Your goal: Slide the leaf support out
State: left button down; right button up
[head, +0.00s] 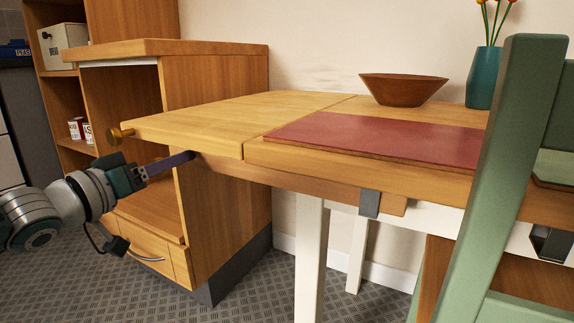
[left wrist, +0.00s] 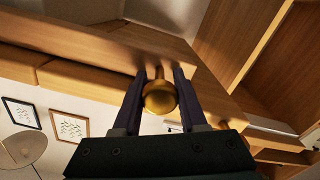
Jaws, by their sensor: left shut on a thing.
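The wooden leaf support (head: 300,181) is a bar under the table. It runs left from a grey bracket (head: 369,203) beneath the raised leaf (head: 215,115), which lies level with the tabletop. My left gripper (head: 190,157) is at the bar's left end, below the leaf. In the left wrist view its two dark fingers (left wrist: 160,85) are shut on a round brass knob (left wrist: 159,98); the fingers hide this knob in the head view. Another brass knob (head: 115,134) sticks out from the leaf's left end. My right gripper is out of view.
A wooden cabinet (head: 225,170) stands behind the leaf's left end, with a drawer (head: 140,247) low down. A green chair (head: 500,180) blocks the front right. A red mat (head: 380,135), a brown bowl (head: 402,90) and a teal vase (head: 484,78) are on the table.

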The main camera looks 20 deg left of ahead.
pick_arm(q)
jog(key=shift+w+a, duration=0.1)
jog(key=shift+a, duration=0.85)
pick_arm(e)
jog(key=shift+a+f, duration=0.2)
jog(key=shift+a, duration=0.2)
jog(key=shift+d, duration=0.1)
pick_arm(q)
jog(key=c, duration=0.7)
grip_release()
jog(key=shift+c, duration=0.2)
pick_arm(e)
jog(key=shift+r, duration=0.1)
pick_arm(q)
jog(key=s+p, duration=0.5)
jog(key=s, duration=0.5)
jog(key=shift+a, duration=0.35)
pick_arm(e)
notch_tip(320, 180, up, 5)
